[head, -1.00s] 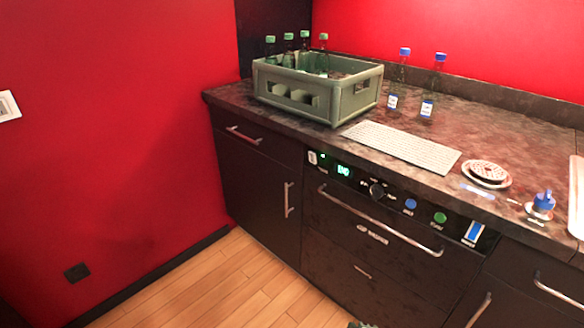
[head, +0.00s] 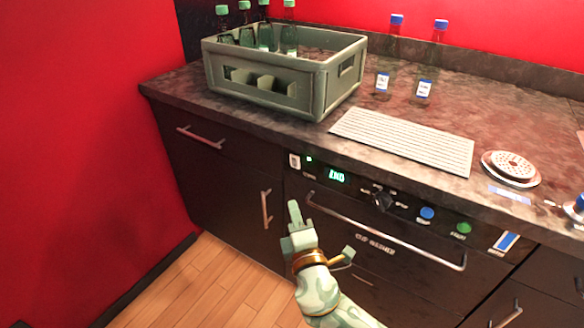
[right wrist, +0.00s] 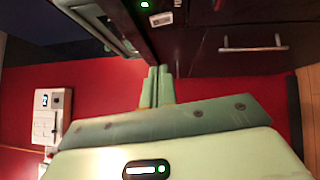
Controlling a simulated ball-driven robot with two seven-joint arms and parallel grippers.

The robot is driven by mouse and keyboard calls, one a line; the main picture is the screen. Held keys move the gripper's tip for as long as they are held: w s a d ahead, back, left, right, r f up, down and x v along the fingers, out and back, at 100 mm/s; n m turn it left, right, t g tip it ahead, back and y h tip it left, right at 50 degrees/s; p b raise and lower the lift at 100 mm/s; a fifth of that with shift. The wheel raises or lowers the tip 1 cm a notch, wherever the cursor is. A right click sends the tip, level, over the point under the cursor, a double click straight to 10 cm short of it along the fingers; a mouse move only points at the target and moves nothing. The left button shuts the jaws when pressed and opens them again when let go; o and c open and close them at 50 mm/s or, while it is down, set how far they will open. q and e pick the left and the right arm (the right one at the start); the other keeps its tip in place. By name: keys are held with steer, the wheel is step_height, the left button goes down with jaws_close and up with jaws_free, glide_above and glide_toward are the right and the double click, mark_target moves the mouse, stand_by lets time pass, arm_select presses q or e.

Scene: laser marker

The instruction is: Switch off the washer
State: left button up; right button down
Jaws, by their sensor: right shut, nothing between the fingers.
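The washer (head: 372,258) is a dark front built in under the counter, with a control panel along its top. The panel has a small white switch (head: 294,161) at its left end with a small green light beside it, and a lit green display (head: 337,175) that seems to read END. A black knob (head: 381,202), a blue button (head: 427,213) and a green button (head: 463,228) follow to the right. My right gripper (head: 293,205) is shut and empty, pointing up below the white switch, apart from it in the picture. The right wrist view shows its closed fingers (right wrist: 155,88) and the switch (right wrist: 161,19) beyond them.
The washer's long handle (head: 385,232) runs close to the right of my gripper. A grey-green crate (head: 310,98) of bottles, a ribbed white mat (head: 402,141) and a round drain plate (head: 511,167) are on the counter. A cabinet handle (head: 266,208) sticks out at left.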

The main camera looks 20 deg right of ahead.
steer(key=b, duration=0.2)
glide_toward(291, 158)
steer(key=w+a, duration=0.2)
steer(key=w, duration=0.2)
steer(key=w+d, duration=0.2)
steer(key=shift+d+r, duration=0.15)
steer(key=shift+d, duration=0.2)
